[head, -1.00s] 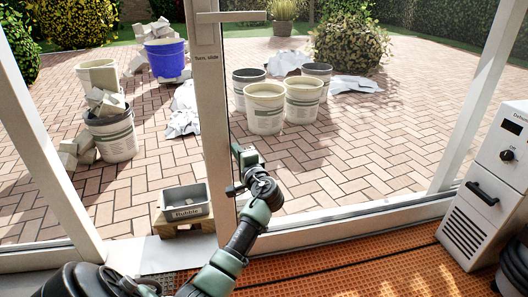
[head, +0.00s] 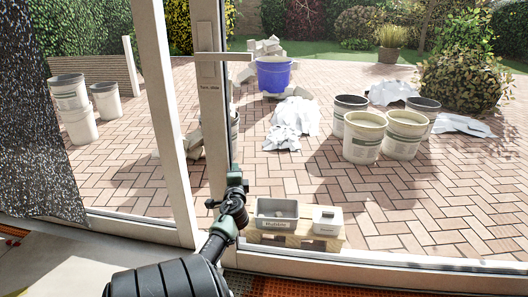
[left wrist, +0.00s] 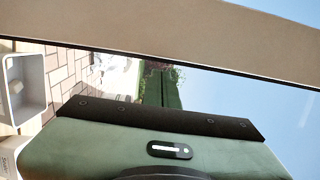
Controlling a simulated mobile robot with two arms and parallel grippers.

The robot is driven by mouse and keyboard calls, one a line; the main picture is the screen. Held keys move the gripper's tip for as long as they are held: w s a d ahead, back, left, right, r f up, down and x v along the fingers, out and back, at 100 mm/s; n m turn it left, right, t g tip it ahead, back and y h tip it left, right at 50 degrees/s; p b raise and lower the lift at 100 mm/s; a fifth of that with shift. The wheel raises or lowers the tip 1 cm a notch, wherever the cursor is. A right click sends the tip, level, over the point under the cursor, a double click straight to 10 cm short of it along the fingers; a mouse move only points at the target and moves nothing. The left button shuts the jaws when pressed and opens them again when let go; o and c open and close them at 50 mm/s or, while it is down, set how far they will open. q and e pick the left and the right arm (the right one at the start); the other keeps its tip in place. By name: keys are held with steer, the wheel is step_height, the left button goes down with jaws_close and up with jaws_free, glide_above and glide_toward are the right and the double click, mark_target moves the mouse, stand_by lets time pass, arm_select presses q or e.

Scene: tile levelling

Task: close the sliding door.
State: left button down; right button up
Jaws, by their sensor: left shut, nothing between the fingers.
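The sliding door's white stile (head: 212,120) stands upright just right of a white post (head: 167,120), with a narrow gap between them in the picture. The stile carries a lever handle (head: 225,57), lying level and pointing right, and a "Turn, slide" label. My left gripper (head: 235,175) is shut and empty, low at the right edge of the stile. I cannot tell whether it touches it. In the left wrist view a pale frame bar (left wrist: 170,35) crosses above the green gripper body (left wrist: 150,150). My right gripper is out of view.
A "Rubble" tray (head: 277,224) and a small white box (head: 327,221) sit on a wooden pallet outside, right of my gripper. Buckets (head: 363,137) and a blue tub (head: 273,75) stand on the paving. A dark speckled panel (head: 40,120) hangs at the left.

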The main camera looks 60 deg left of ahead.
arm_select(q)
steer(key=s+a+b, duration=0.2)
steer(key=s+a, duration=1.3)
steer(key=s, duration=0.5)
steer(key=shift+b, duration=0.35)
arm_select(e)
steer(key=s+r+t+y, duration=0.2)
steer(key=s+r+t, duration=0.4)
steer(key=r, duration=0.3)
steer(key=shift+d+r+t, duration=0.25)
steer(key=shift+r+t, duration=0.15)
arm_select(q)
steer(key=shift+r, duration=0.1)
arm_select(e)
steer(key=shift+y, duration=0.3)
